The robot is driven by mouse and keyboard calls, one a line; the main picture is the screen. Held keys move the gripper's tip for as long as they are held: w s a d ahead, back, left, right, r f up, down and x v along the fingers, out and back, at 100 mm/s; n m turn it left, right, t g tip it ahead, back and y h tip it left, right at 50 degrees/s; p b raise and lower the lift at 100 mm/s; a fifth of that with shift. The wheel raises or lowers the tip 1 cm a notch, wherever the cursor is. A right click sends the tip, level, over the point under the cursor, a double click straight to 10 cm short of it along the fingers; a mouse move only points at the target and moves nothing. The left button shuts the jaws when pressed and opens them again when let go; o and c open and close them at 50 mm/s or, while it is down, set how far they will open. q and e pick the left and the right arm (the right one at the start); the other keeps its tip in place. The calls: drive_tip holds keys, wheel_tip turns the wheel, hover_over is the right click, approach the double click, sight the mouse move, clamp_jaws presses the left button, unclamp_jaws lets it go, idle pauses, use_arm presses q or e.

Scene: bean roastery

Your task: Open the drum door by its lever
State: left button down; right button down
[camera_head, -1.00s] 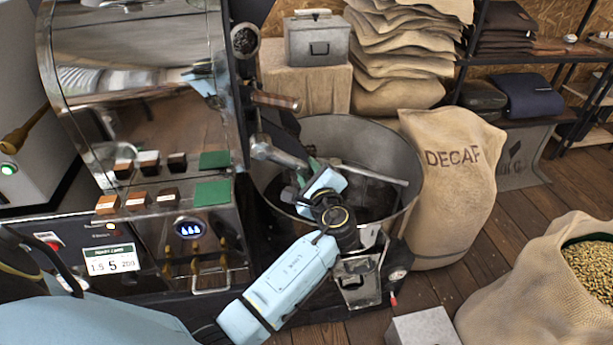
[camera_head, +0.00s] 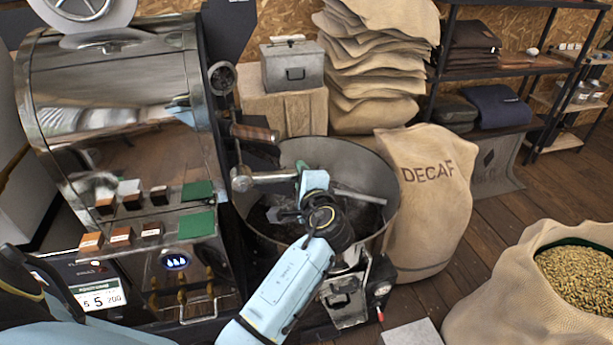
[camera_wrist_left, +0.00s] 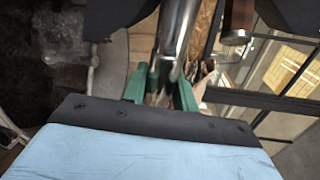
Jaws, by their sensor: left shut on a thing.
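The lever (camera_head: 262,178) is a bare metal bar on the right side of the steel roaster (camera_head: 130,80), below a wood-handled rod (camera_head: 254,133). It runs nearly level over the round cooling tray (camera_head: 391,196). My left gripper (camera_head: 303,176) is shut on the lever's outer end. In the left wrist view, the silver lever (camera_wrist_left: 177,35) runs between the green fingers (camera_wrist_left: 160,85). The drum door is not clearly visible, so I cannot tell how far open it is. My right gripper is not in view.
A stirring arm (camera_head: 358,195) crosses the cooling tray beside my gripper. A DECAF sack (camera_head: 430,210) stands right of the tray, and an open sack of beans (camera_head: 530,300) is at the lower right. A metal box (camera_head: 292,65) stands behind. Wooden floor lies between the sacks.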

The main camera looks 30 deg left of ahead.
use_arm(q)
drive_tip(key=shift+r, duration=0.15)
drive_tip(key=c, duration=1.1)
unclamp_jaws()
drive_tip(key=v, duration=1.3)
drive_tip(key=shift+s+d, duration=0.15)
